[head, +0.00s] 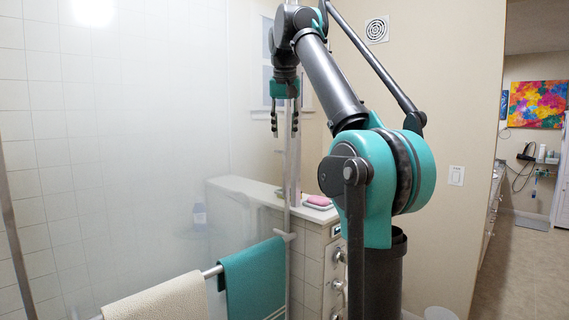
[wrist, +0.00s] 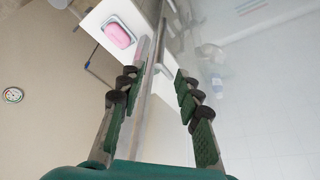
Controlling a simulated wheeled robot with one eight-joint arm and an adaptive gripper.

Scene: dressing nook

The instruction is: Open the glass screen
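The glass screen (head: 130,180) is a large, hazy, see-through panel filling the left of the head view. A towel bar (head: 212,271) crosses it low down, with a cream towel (head: 160,298) and a teal towel (head: 252,280) hung over it. A slim upright metal edge (head: 289,215) runs along its right side. My gripper (head: 284,132) is high up near this edge, fingers pointing down. In the wrist view my gripper (wrist: 155,80) is open, with the metal strip showing between its fingers and the hazy glass (wrist: 260,70) to the right. I cannot tell whether any finger touches it.
A low white ledge with a drawer cabinet (head: 312,262) stands right of the screen's edge. Pink soap (head: 320,200) lies in a dish on it. A blurred bottle (head: 199,216) shows through the glass. A doorway with open floor (head: 520,262) is at the far right.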

